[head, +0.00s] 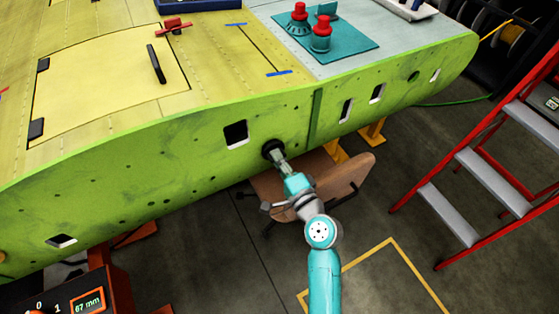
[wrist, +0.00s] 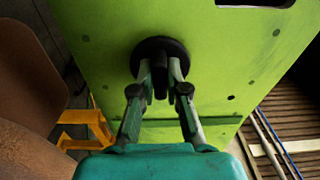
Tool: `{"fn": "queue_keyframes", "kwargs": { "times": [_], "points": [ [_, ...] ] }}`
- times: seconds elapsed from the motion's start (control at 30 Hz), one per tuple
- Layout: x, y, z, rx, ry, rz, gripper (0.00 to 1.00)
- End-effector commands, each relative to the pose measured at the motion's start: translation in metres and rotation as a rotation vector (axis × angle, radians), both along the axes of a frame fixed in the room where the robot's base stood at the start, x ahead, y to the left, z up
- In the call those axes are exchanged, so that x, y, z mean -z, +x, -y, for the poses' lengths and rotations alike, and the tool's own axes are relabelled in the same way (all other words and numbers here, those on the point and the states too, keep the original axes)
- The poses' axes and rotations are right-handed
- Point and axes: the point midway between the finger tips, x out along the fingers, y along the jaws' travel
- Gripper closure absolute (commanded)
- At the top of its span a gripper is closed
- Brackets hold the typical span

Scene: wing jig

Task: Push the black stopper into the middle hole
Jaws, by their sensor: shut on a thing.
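The black stopper (wrist: 162,48) is a round black disc with a stem, held in my gripper (wrist: 160,72). In the wrist view its disc lies at or very near the green panel face; I cannot tell whether it is seated in a hole. In the head view my gripper (head: 277,158) is at the green wing edge (head: 190,165), with the black stopper (head: 272,147) at its tip. The stopper and fingers hide whatever hole lies behind them. A dark square opening (head: 235,133) is left of the stopper, and smaller slots are to the right.
A brown chair (head: 345,180) stands under the wing near my arm. A red stepladder (head: 475,180) is at the right. Red-topped tools (head: 321,32) stand on a teal mat on the wing. Floor at the front is open.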

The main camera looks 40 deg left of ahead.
Motion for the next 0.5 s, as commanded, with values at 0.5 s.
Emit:
{"fn": "queue_keyframes", "kwargs": {
  "times": [0.5],
  "points": [
    [0.000, 0.005, -0.013, -0.001, 0.000, 0.000, 1.00]
  ]
}}
